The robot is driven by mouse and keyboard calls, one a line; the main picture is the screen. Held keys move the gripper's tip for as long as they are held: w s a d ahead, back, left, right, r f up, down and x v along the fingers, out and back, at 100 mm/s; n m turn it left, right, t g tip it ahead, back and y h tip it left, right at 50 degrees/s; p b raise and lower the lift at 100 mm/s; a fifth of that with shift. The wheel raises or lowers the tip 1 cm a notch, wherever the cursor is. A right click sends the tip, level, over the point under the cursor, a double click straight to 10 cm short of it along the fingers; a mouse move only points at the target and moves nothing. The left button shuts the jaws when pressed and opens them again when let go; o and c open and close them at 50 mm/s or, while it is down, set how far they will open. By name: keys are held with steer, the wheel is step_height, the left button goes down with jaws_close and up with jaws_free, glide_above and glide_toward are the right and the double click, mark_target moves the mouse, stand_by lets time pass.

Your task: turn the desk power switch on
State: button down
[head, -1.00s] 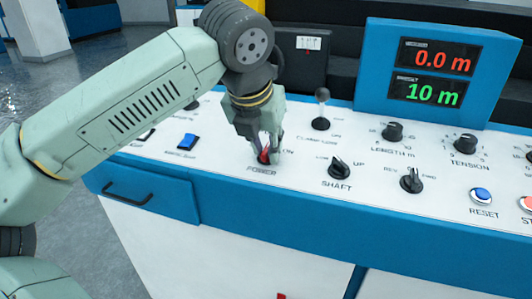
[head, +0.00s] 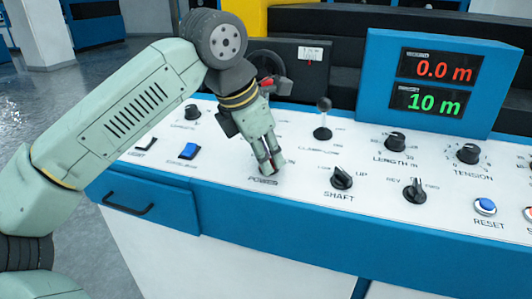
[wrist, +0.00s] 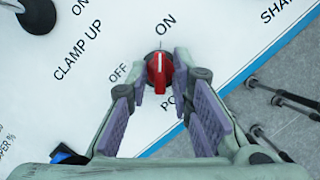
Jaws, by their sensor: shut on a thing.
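The power switch is a red rotary knob (wrist: 158,72) on a dark round base, with OFF printed to its left and ON above it in the wrist view. Its red grip stands nearly upright in that view, with a pale mark near its upper end, toward ON. My gripper (head: 268,168) reaches down to the panel just above the POWER label. In the wrist view its purple-padded fingers (wrist: 162,92) stand on both sides of the knob, shut on it. In the head view the fingers hide most of the knob.
A blue display box (head: 385,55) stands behind, reading 0.0 m and 10 m.

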stand_by(0.4)
steer(key=c, duration=1.7)
jaws_free()
steer(key=shift+f, duration=0.1)
steer(key=v, duration=1.2)
steer(key=shift+w, duration=0.15)
